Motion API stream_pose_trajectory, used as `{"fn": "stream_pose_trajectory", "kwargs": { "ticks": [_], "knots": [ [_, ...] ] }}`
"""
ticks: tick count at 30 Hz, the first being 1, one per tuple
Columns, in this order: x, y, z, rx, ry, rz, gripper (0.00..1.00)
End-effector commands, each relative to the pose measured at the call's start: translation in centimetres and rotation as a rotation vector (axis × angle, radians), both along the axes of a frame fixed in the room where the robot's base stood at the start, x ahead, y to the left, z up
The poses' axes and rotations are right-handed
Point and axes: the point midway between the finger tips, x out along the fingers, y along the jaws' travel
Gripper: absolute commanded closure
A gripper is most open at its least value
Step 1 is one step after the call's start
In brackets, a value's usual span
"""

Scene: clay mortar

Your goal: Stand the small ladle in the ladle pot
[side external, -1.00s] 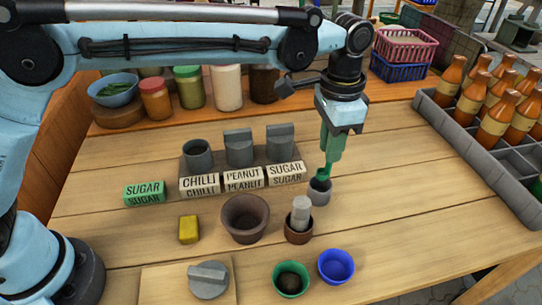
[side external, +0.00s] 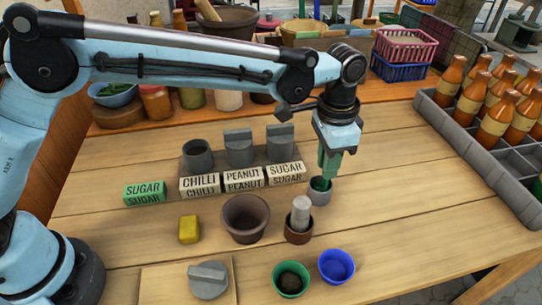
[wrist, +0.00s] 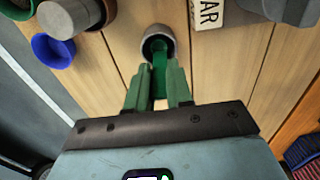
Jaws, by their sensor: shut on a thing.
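The small green ladle (wrist: 158,80) is between the fingers of my gripper (wrist: 158,88), which is shut on it. In the wrist view it reaches from the fingers into the mouth of a small grey pot (wrist: 151,38), which I take to be the ladle pot. In the side view the pot (side external: 320,196) stands on the table at the right of the label blocks. My green gripper fingers (side external: 327,172) are right above and close to the pot's rim. The ladle's lower end is hidden inside the pot, and I cannot tell whether it touches the bottom.
Label blocks (side external: 243,178) and grey lidded containers stand left of the pot. A brown cup with a grey pestle (side external: 300,213), a brown bowl (side external: 245,219), a green bowl (side external: 290,279) and a blue bowl (side external: 336,266) are nearer. The table at the right is clear up to a bottle crate (side external: 480,160).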

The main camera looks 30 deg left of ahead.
Motion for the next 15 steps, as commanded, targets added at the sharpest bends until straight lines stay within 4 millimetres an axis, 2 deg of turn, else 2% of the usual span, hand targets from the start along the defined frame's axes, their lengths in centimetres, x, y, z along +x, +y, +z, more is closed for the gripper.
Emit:
{"fn": "stream_pose_trajectory", "kwargs": {
  "ticks": [2, 3, 8, 15],
  "knots": [
    [0.00, 0.00, 0.00, 0.000, 0.000, 0.000, 1.00],
    [0.00, 0.00, 0.01, 0.000, 0.000, 0.000, 0.75],
    [0.00, 0.00, 0.01, 0.000, 0.000, 0.000, 0.50],
    [0.00, 0.00, 0.02, 0.000, 0.000, 0.000, 0.50]
  ]
}}
